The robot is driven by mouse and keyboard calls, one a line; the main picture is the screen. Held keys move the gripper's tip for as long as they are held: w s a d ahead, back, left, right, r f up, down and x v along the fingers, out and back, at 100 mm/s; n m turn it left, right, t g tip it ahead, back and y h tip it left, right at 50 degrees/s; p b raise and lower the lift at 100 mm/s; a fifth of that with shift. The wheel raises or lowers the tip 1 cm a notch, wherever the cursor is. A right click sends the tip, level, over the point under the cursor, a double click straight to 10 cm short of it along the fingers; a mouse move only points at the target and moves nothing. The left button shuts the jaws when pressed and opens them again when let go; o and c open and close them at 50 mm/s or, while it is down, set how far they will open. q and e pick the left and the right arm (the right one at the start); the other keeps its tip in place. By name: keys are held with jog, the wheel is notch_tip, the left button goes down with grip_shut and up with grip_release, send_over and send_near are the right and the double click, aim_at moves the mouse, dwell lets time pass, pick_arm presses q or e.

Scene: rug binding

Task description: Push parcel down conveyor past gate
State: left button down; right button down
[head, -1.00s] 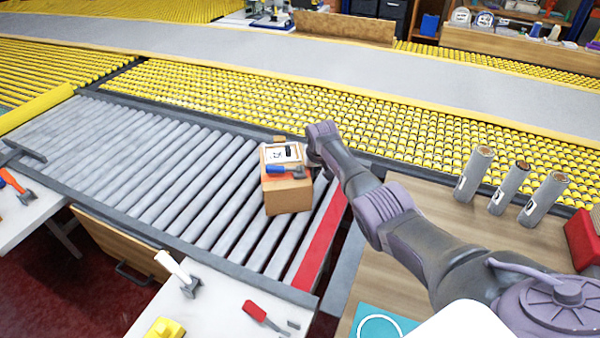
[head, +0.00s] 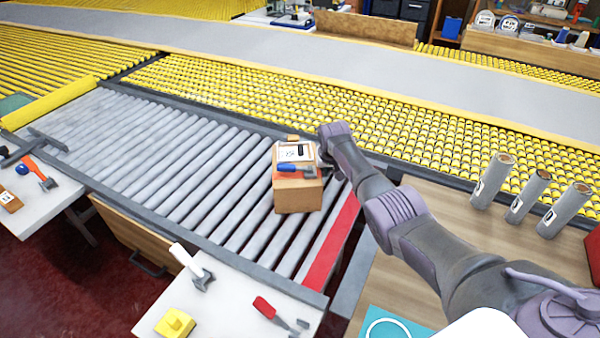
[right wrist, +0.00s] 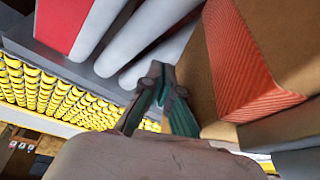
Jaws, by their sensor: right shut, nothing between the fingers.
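The parcel (head: 298,196) is a brown cardboard box with a white label on top. It stands upright on the grey roller conveyor (head: 175,150), near the red strip (head: 333,245) at the right end. A blue-handled tool (head: 297,169) shows at its top. My right arm reaches in to the parcel's right side; its fingers are hidden in the head view. In the right wrist view my right gripper (right wrist: 163,82) is shut and empty, beside a brown cardboard face (right wrist: 222,60) with an orange ribbed patch. I cannot tell whether they touch. My left gripper is out of view.
The rollers left of the parcel are clear up to a yellow bar (head: 50,105). A white table (head: 225,300) with tools stands in front. Several grey cylinders (head: 525,195) stand on the wooden table at right. Yellow rollers (head: 240,97) run behind.

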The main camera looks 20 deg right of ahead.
aim_at(314, 157)
jog(key=shift+w+a+b, duration=0.15)
jog(key=shift+w+a, duration=0.15)
jog(key=shift+a, duration=0.8)
jog(key=shift+w+a+b, duration=0.2)
jog(key=shift+w+a, duration=0.1)
jog(key=shift+a, duration=0.75)
jog(key=shift+w+a+b, duration=0.15)
jog(key=shift+w+a, duration=0.15)
jog(key=shift+a, duration=0.8)
jog(key=shift+d, duration=0.15)
jog(key=shift+s+d+p, duration=0.25)
jog(key=shift+d+p, duration=0.15)
jog(key=shift+d, duration=0.3)
jog(key=shift+s+d+p, duration=0.2)
jog(key=shift+d+p, duration=0.15)
jog(key=shift+d, duration=0.3)
notch_tip(314, 157, up, 9)
jog(key=p, duration=0.8)
jog(key=shift+p, duration=0.35)
jog(key=shift+a+f, duration=0.1)
